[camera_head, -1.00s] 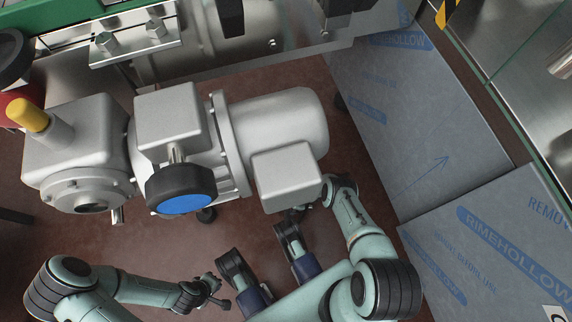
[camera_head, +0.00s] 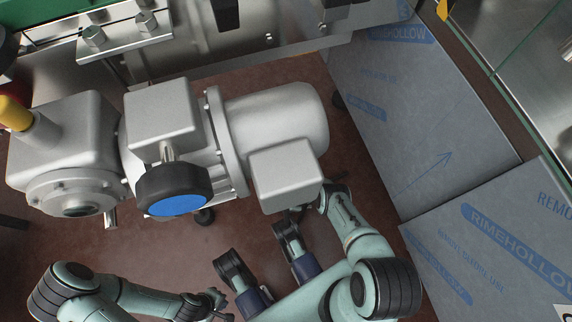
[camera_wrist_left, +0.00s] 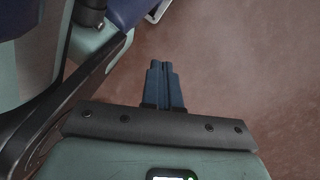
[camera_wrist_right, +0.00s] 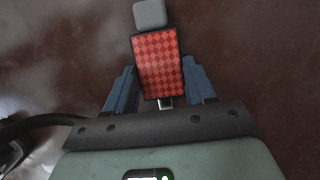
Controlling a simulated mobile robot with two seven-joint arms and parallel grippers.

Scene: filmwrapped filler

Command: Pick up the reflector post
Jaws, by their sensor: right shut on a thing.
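The reflector post (camera_wrist_right: 158,64) shows in the right wrist view as a red checkered block with a grey cap at its far end. My right gripper (camera_wrist_right: 162,84) is shut on it, with a blue finger on each side. In the head view the post and the right gripper cannot be made out; the right arm reaches beneath the grey motor's box. My left gripper (camera_head: 217,300) is low in the head view, beside my base. In the left wrist view its blue fingers (camera_wrist_left: 164,66) are together and empty above the floor.
A large grey gear motor (camera_head: 275,118) with a black and blue knob (camera_head: 178,190) fills the middle of the head view. Film-wrapped panels (camera_head: 500,240) stand at the right. Brown floor (camera_head: 185,245) is bare between the motor and my arms.

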